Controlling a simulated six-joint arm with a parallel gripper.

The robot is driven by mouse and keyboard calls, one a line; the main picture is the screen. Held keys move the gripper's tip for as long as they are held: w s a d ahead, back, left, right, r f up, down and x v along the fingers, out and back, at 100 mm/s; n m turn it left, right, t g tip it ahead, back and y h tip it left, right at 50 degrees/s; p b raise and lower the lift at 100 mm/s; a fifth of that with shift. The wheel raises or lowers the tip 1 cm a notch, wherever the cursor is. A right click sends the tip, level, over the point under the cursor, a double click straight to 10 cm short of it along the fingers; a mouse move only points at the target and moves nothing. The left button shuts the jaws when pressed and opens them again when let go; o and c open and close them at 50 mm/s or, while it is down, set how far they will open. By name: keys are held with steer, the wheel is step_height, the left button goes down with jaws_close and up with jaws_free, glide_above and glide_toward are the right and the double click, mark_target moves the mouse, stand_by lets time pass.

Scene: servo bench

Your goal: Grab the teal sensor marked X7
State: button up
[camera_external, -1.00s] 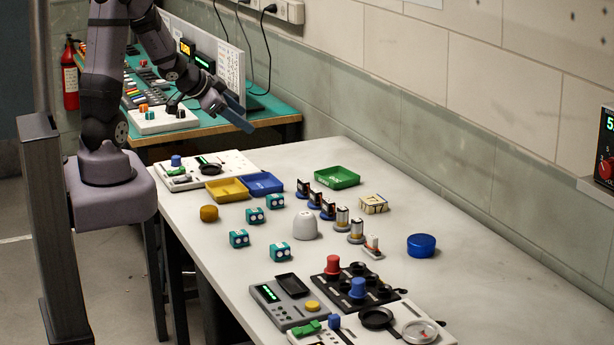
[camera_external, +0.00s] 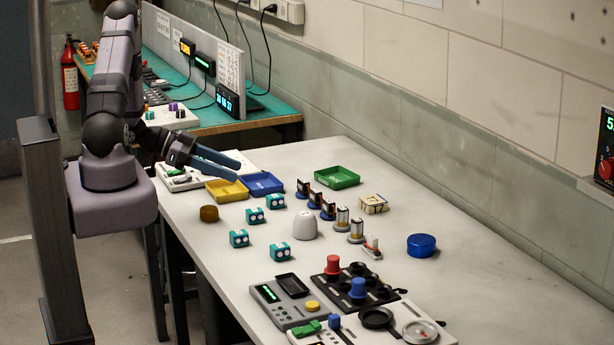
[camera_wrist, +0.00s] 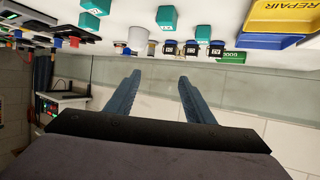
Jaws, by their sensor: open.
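Several teal sensor cubes stand on the white table, one at the back (camera_external: 275,201), one left of it (camera_external: 255,215), one further left (camera_external: 239,238) and one in front (camera_external: 280,251). Their marks are too small to read, so I cannot tell which is X7. In the wrist view, which is upside down, teal cubes show along the top, one near the middle (camera_wrist: 167,17) and one right of it (camera_wrist: 203,33). My gripper (camera_external: 238,169) is open and empty, above the far left of the table, apart from the cubes. Its blue fingers also show in the wrist view (camera_wrist: 160,75).
A yellow tray (camera_external: 214,194), blue tray (camera_external: 262,190) and green tray (camera_external: 341,184) lie near my gripper. A white dome (camera_external: 304,226) and several small upright parts stand right of the cubes. Control boxes (camera_external: 290,306) fill the front. The right back table is mostly clear.

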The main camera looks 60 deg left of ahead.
glide_toward(252, 210)
steer(key=x, duration=0.3)
steer(key=shift+w, duration=0.4)
steer(key=shift+p+x, duration=0.9)
steer(key=shift+x, duration=0.75)
steer(key=shift+p+x, duration=0.8)
steer(key=shift+x, duration=1.2)
steer(key=shift+f, duration=0.15)
steer(key=c, duration=1.2)
